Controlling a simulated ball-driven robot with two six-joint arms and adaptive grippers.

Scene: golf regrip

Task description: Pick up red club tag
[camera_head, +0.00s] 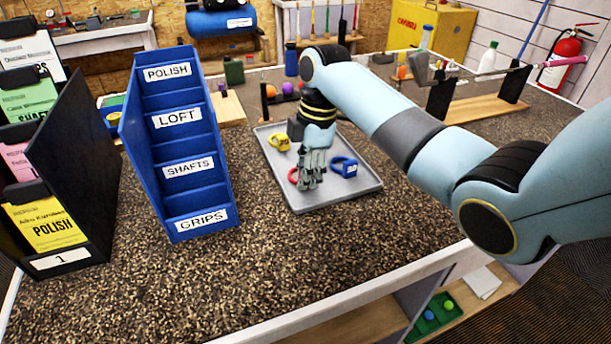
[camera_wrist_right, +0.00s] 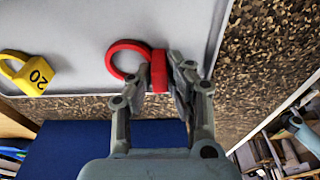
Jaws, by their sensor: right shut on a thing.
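The red club tag (camera_head: 293,175) is mostly hidden behind my right gripper (camera_head: 311,183) in the head view. In the right wrist view the red tag (camera_wrist_right: 158,72) has its body between the fingers of my right gripper (camera_wrist_right: 163,78), which is shut on it. Its ring (camera_wrist_right: 113,58) sticks out to the left over the grey tray (camera_head: 335,197). A yellow tag (camera_head: 279,142) lies at the tray's left side and a blue tag (camera_head: 345,167) at its right. My left gripper is not in view.
A blue stepped rack (camera_head: 180,147) labelled POLISH, LOFT, SHAFTS and GRIPS stands left of the tray. A black card holder (camera_head: 88,165) is further left. A club lies across black stands (camera_head: 439,100) at the right. The front of the bench (camera_head: 270,260) is clear.

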